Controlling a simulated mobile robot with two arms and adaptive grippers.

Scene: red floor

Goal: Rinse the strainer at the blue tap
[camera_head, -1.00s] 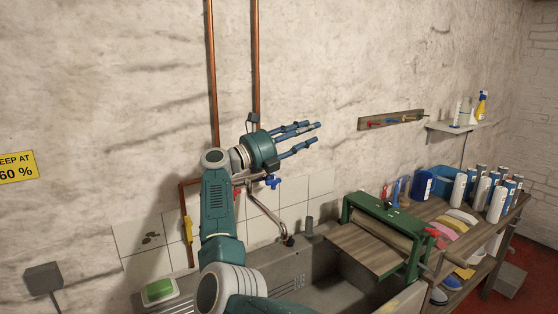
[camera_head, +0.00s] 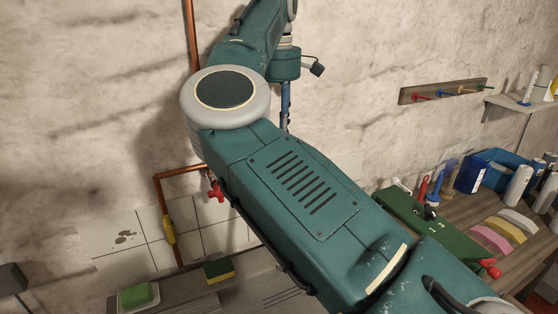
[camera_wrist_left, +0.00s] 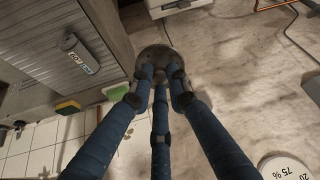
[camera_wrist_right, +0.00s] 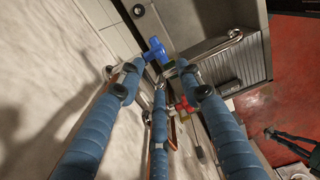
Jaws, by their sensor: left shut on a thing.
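My left gripper (camera_wrist_left: 160,75) is shut on a dark, round metal piece (camera_wrist_left: 160,56), which looks like the strainer; it shows only in the left wrist view. My right gripper (camera_wrist_right: 161,75) has its three fingers spread, pointing at the blue tap handle (camera_wrist_right: 155,47), which shows just beyond the tips. I cannot tell whether they touch. In the head view my right arm covers the blue tap, the spout and most of the sink; one blue finger (camera_head: 285,105) hangs down behind the arm. The metal spout (camera_wrist_right: 218,49) shows in the right wrist view.
A red tap (camera_head: 215,191) sits on the copper pipe left of my right arm. A yellow-green sponge (camera_head: 219,270) and a green soap block (camera_head: 136,295) lie at the sink's left. A green-framed press (camera_head: 432,222) and a bench with bottles stand at the right.

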